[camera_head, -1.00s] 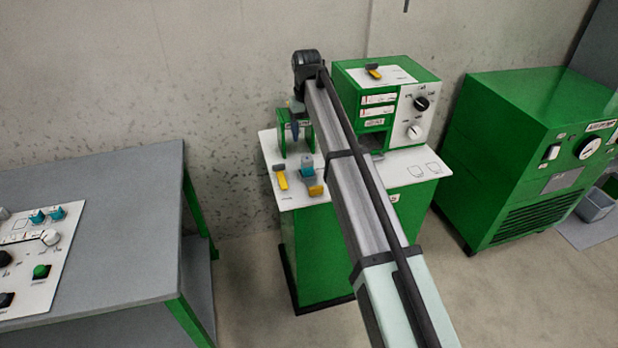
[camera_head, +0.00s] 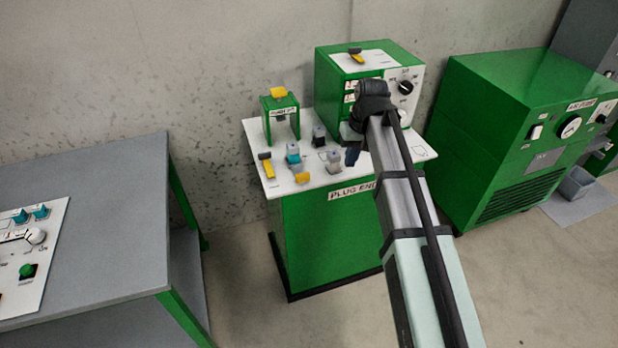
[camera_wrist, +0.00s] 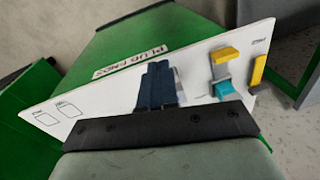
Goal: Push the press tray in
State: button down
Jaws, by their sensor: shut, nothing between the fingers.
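The green press box (camera_head: 366,60) stands at the back right of the white bench top, with a white dial panel on its front. A grey piece that looks like the press tray (camera_head: 347,134) shows at the foot of its front. My wrist hides much of it, so how far it sticks out I cannot tell. My gripper (camera_head: 351,158) is in front of the box, above the bench top. Its dark blue fingers (camera_wrist: 158,84) are closed together with nothing between them. The tray cannot be made out in the wrist view.
The white bench top (camera_head: 258,135) carries a small green arch (camera_head: 267,104), a yellow-handled lever (camera_head: 267,166) and several small blocks left of my gripper. A green machine (camera_head: 495,90) stands to the right. A grey table (camera_head: 100,215) stands to the left.

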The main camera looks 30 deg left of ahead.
jog(key=s+d+f+n+y, duration=0.1)
jog(key=s+d+n+y, duration=0.15)
jog(key=s, duration=0.35)
jog(key=n+t+y, duration=0.1)
jog(key=n+y, duration=0.2)
jog(key=n, duration=1.3)
send_near(301, 183)
jog(key=f, duration=0.1)
jog(key=a+f, duration=0.1)
jog(key=s+f, duration=0.1)
jog(key=f, duration=0.1)
jog(key=shift+a+f, duration=0.1)
jog(key=shift+a, duration=0.3)
jog(key=shift+w+a, duration=0.45)
jog(key=shift+a, duration=0.1)
jog(key=shift+t, duration=0.3)
jog(key=w+a, duration=1.1)
jog(key=shift+w+a, duration=0.1)
